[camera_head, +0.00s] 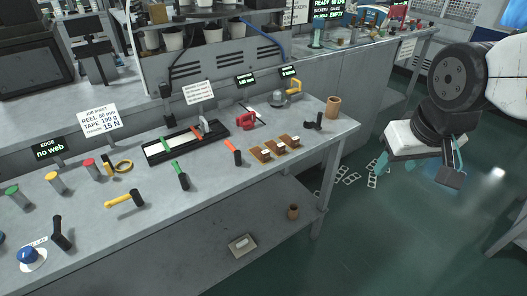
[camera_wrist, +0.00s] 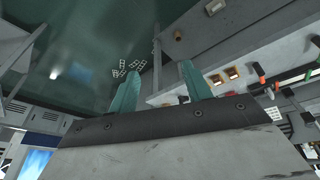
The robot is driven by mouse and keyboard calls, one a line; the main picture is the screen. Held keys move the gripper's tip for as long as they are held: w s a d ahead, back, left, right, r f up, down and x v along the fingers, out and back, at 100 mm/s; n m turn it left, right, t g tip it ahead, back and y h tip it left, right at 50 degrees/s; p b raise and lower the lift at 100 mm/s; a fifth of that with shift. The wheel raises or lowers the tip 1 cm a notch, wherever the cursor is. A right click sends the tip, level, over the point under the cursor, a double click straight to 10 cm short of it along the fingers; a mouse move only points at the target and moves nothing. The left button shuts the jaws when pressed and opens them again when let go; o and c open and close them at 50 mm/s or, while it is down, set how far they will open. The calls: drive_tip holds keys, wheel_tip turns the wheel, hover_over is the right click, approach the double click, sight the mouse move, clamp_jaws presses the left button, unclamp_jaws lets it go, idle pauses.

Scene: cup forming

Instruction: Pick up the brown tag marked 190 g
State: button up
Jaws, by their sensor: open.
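Three brown tags with pale faces lie in a row near the front edge of the bench, right of centre in the head view: a left one (camera_head: 260,154), a middle one (camera_head: 275,148) and a right one (camera_head: 291,141). Their markings are too small to read, so I cannot tell which is 190 g. Two brown tags (camera_wrist: 232,73) also show in the wrist view, to the right of my fingers. My gripper (camera_wrist: 160,80) is open and empty, with teal fingers apart. In the head view it hangs over the floor right of the bench, well away from the tags.
A brown cup (camera_head: 333,107) and a small black item (camera_head: 314,123) stand near the tags, with a red tool (camera_head: 245,120) behind. An orange-and-black tool (camera_head: 233,152) lies to their left. A long black fixture (camera_head: 185,142) is farther left. A tray (camera_head: 241,246) is on the lower shelf.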

drive_tip(key=w+a+f+n+t, duration=0.1)
drive_tip(key=w+a+f+t, duration=0.2)
drive_tip(key=w, duration=0.6)
drive_tip(key=n+t+y, duration=0.5)
drive_tip(key=y, duration=0.3)
approach(267, 154)
drive_tip(key=x, duration=0.4)
drive_tip(key=shift+w+f, duration=0.25)
drive_tip(key=shift+f, duration=0.05)
drive_tip(key=shift+w+a+f, duration=0.15)
drive_tip(key=shift+w+a, duration=0.05)
drive_tip(key=x, duration=0.7)
drive_tip(key=shift+a, duration=0.15)
drive_tip(key=c, duration=1.1)
